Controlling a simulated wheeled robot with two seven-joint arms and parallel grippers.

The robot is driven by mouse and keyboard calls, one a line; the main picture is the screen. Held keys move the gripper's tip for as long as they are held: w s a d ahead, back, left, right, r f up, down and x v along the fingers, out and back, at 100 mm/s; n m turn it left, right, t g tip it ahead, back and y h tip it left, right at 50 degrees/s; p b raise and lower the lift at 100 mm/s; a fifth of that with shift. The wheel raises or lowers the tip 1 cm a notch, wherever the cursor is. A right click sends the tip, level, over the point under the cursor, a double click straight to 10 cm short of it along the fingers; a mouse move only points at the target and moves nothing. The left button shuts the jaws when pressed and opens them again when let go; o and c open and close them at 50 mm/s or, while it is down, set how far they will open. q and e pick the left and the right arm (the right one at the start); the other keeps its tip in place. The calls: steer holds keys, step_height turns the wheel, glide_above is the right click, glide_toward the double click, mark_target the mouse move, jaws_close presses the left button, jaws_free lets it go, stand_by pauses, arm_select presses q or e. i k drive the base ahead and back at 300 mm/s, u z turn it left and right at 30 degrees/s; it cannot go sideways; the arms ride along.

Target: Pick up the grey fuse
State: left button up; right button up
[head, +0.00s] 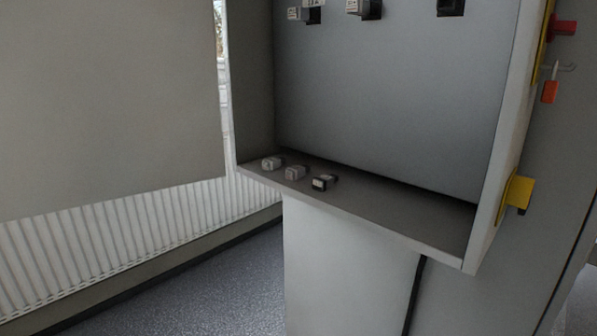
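Three small block-shaped fuses lie in a row on the cabinet's bottom ledge, near its left end. The left one (271,163) and the middle one (295,172) are light grey. The right one (320,183) is darker, with a pale front face. Two more light grey blocks are plugged into dark sockets on the back panel at the top, one at the left (297,13) and one in the middle (356,7). I cannot tell which block the task means. Neither of my grippers is in view.
The ledge (400,217) is clear to the right of the fuses. A dark, seemingly empty socket (450,7) is at the top right. The right side wall carries a yellow bracket (517,190), with a red tag (549,92) above it. A large grey panel (105,100) fills the left.

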mark_target(295, 173)
steer(key=u, duration=0.4)
steer(key=k, duration=0.25)
steer(key=z, duration=0.7)
steer(key=i, duration=1.25)
steer(key=u, duration=0.6)
